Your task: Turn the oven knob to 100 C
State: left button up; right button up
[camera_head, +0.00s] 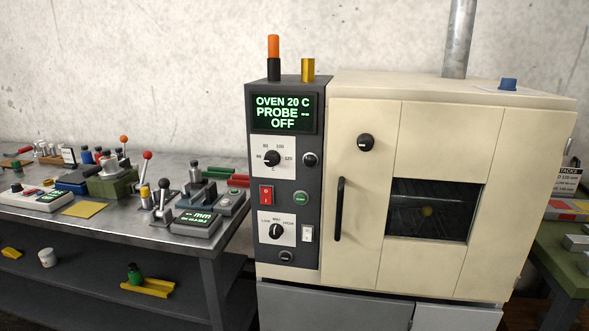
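The oven (360,108) is a cream cabinet with a dark control panel (256,216) on its left side. The oven knob (271,158) is a small black dial on a white plate, with marks around it that include 80, 100 and 120. Its pointer direction is too small to read surely. The display (283,113) above it reads OVEN 20 C, PROBE --, OFF. Neither of my grippers is in view.
Below the knob are a red switch (266,195), a green button (301,198) and a second dial (276,231). The oven door has a black handle (339,209). A cluttered metal bench (150,236) stands left; a green table (560,262) stands right.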

aim_at(271, 158)
jog(key=u, duration=1.8)
jog(key=i, duration=1.55)
jog(key=z, duration=0.75)
